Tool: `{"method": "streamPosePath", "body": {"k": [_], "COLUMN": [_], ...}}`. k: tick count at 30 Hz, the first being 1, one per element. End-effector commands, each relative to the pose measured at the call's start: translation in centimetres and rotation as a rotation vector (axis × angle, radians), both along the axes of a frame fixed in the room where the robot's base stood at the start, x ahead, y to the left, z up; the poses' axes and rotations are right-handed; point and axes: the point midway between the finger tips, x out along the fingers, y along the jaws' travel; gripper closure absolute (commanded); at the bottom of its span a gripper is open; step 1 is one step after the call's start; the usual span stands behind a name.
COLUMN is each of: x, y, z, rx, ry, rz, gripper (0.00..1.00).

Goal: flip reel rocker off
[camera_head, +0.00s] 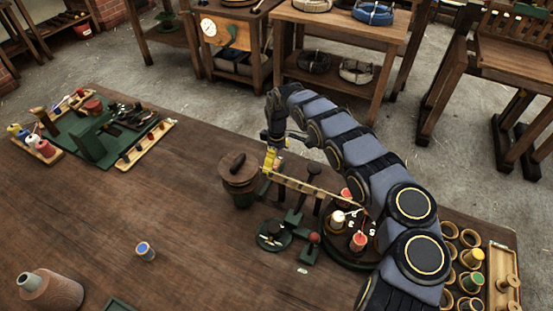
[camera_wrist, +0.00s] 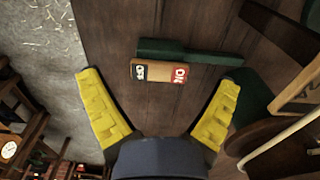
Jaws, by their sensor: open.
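The reel rocker (camera_wrist: 158,71) shows in the wrist view as a small tan block. It has a dark label at its left end and a red label at its right end, the lettering upside down. It lies against a dark green bar (camera_wrist: 185,52). I cannot tell which end is pressed down. My gripper (camera_wrist: 159,80) is open, its yellow ridged fingers spread on either side of the rocker, with nothing between them touching it. In the head view my gripper (camera_head: 271,160) hangs above the table's far edge. I cannot make out the rocker there.
A wooden pot (camera_head: 238,181) stands left of my gripper. A wooden bar (camera_head: 300,184) runs right towards a dark round stand with spools (camera_head: 358,240). A green device (camera_head: 290,232) is in front. A green station (camera_head: 95,140) is at left. The table's left middle is mostly clear.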

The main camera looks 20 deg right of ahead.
Motion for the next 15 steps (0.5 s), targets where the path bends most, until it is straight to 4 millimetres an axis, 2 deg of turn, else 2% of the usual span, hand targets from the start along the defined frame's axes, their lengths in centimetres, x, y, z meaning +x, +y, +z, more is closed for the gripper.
{"method": "streamPosePath", "body": {"k": [8, 9, 11, 12, 13, 14, 15], "x": [0.04, 0.03, 0.04, 0.03, 0.03, 0.03, 0.03], "y": [-0.03, -0.02, -0.03, -0.02, -0.02, -0.01, -0.02], "z": [-0.21, -0.21, -0.21, -0.21, -0.21, -0.22, -0.22], "rx": [-0.001, -0.001, -0.001, -0.001, -0.001, -0.001, 0.000], "ry": [-0.001, -0.001, -0.001, -0.001, -0.001, -0.001, -0.001], "rz": [0.001, 0.001, 0.001, 0.001, 0.001, 0.001, 0.001], "gripper": [0.09, 0.16, 0.42, 0.59, 0.71, 0.78, 0.78]}}
